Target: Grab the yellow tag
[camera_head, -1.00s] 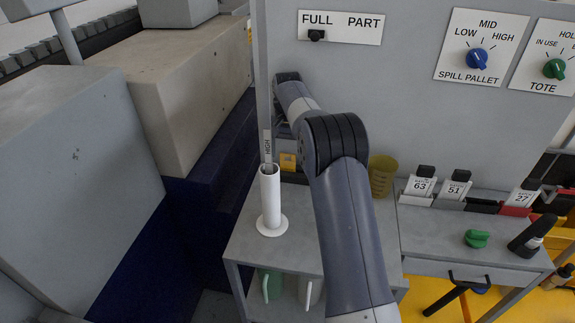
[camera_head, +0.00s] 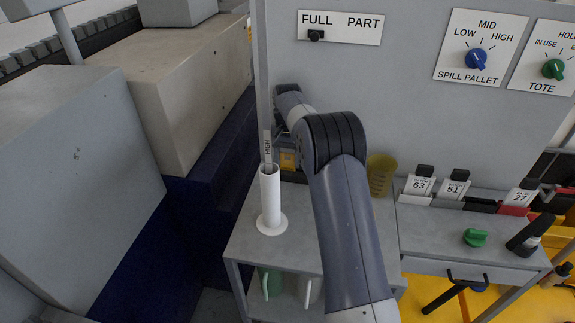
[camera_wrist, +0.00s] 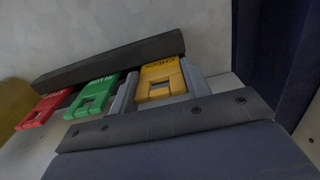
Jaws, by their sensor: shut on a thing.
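The yellow tag (camera_wrist: 158,82) sits in a dark rack (camera_wrist: 110,62), to the right of a green tag (camera_wrist: 93,96) and a red tag (camera_wrist: 42,108). In the wrist view my gripper (camera_wrist: 160,76) has one grey finger on each side of the yellow tag and is shut on it. The tag's far end is at the rack.
A white upright tube (camera_head: 270,200) stands on the grey stand (camera_head: 245,243), left of my arm. A grey panel (camera_head: 400,110) rises behind. Numbered cards (camera_head: 419,185) stand on the right table.

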